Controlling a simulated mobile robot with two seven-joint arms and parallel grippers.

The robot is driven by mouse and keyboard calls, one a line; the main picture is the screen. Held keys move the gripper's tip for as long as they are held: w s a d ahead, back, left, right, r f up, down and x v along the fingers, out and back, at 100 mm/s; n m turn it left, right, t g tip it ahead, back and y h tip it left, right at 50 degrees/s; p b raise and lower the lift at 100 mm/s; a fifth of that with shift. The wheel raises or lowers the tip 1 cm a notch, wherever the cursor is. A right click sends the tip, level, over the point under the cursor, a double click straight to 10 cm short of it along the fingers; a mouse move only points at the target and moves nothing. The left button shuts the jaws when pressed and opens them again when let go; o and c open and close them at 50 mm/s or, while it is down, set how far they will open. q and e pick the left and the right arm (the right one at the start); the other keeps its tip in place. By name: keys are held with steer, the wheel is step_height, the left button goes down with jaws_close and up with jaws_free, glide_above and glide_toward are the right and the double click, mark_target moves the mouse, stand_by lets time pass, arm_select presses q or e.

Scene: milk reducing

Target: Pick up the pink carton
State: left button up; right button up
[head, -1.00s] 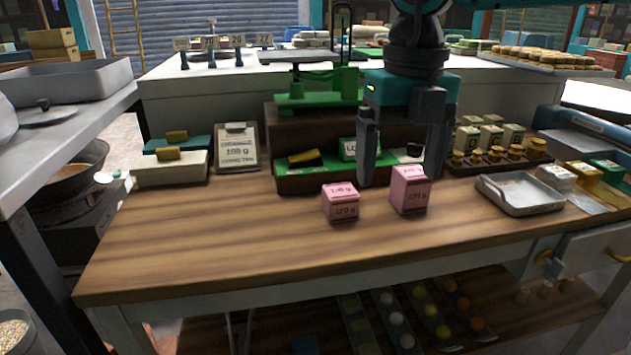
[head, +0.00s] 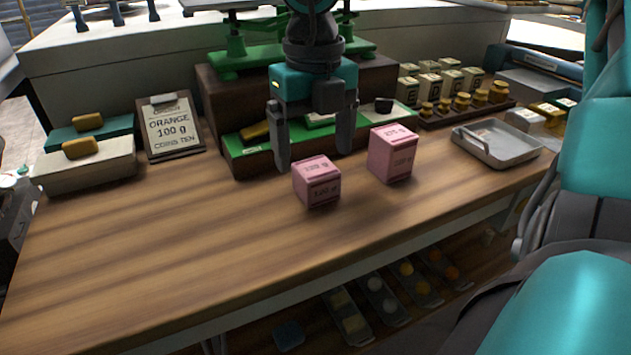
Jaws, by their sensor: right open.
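Two pink cartons stand on the wooden table in the head view. The smaller pink carton (head: 317,183) is left of the larger, taller pink carton (head: 393,154). Both carry dark printed labels too small to read surely. My right gripper (head: 315,159) points down with its two fingers spread and nothing between them. Its fingertips appear just above or behind the smaller carton; I cannot tell the exact depth. The larger carton is to the right of the fingers, apart from them. My left gripper is not in view.
Behind the cartons stands a green scale (head: 232,62) on a brown box. A metal tray (head: 497,157), brass weights (head: 462,97) and small boxes are at right. The table's front left (head: 150,250) is clear.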

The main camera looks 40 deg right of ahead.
mark_target(318, 170)
steer(key=shift+s+d+f, duration=0.1)
steer(key=shift+s+f, duration=0.05)
steer(key=shift+f, duration=1.25)
steer(key=shift+s+f, duration=0.15)
steer(key=shift+f, duration=1.2)
steer(key=shift+c, duration=0.3)
steer(key=c, duration=1.1)
